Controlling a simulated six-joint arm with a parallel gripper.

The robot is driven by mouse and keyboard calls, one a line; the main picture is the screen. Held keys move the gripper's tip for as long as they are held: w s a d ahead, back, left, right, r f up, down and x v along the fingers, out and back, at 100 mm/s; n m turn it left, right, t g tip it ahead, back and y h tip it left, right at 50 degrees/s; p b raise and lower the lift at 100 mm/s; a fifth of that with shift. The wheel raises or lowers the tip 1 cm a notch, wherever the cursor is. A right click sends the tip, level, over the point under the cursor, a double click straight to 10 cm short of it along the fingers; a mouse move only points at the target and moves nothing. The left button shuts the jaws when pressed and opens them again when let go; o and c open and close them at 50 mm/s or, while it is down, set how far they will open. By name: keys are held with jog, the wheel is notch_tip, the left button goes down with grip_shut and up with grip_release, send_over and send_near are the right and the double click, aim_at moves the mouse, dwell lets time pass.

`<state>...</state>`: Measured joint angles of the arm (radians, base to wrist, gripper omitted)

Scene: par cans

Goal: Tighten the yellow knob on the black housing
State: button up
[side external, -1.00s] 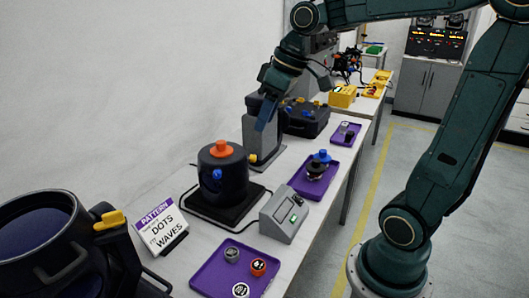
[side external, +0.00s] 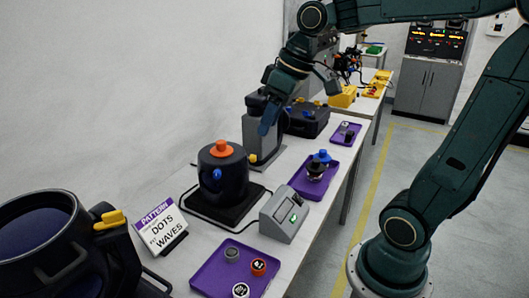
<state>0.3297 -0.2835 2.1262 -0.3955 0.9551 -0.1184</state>
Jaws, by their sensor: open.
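A black can-shaped housing (side external: 40,245) fills the lower left corner, its wide round opening facing up. A yellow knob (side external: 108,219) sits on the black bracket at its right side. How tight the knob is cannot be seen. My gripper (side external: 290,107) is open, with nothing seen between its fingers. It hangs above the far part of the table, in front of a grey upright stand (side external: 265,140), well away from the large yellow knob. A small yellow knob (side external: 253,158) also shows low beside that stand.
A dark can with an orange top (side external: 222,150) stands mid-table on a black base. A pattern sign (side external: 160,230), a grey box with a green light (side external: 285,214) and purple trays (side external: 212,270) with small parts lie nearer. A black case (side external: 307,122) is behind my gripper.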

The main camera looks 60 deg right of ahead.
jog(key=w+d+f+n+y, duration=0.1)
jog(key=w+d+f, duration=0.1)
jog(key=w+d, duration=0.6)
jog(key=n+g+y, duration=0.1)
jog(key=n, duration=0.1)
send_near(253, 158)
jog(key=s+d+r, duration=0.1)
jog(key=d+r, duration=0.2)
jog(key=r, duration=0.2)
jog(key=shift+s+d, duration=0.1)
jog(key=shift+s, duration=0.05)
jog(key=shift+f, duration=0.1)
jog(key=x, duration=1.3)
jog(key=shift+a+f, duration=0.2)
jog(key=shift+a, duration=0.15)
